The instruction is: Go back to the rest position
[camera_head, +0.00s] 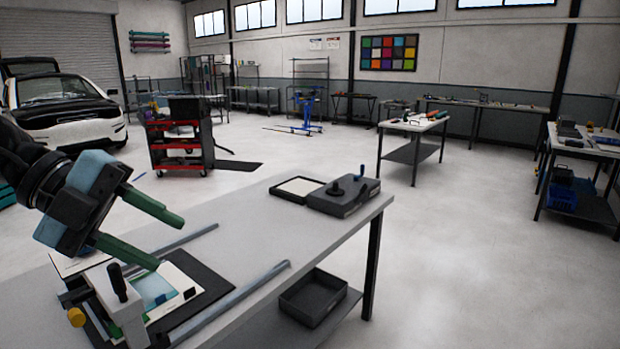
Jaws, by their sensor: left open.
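My left gripper (154,230) comes in from the left, above the near left part of the grey workbench (250,232). Its two green fingers are spread apart with nothing between them, and they point right and slightly down. Below it on the bench lie a dark mat with light sheets (190,290) and a small clamp-like fixture (122,300) with a black handle and a yellow knob. The gripper appears apart from these things. My right gripper is not in view.
Two grey rails (235,302) lie on the bench. A dark case with a knob (345,195) and a flat framed tray (297,188) stand at its far end. A black bin (312,297) sits on the lower shelf. A red tool cart (180,145) stands beyond; open floor lies right.

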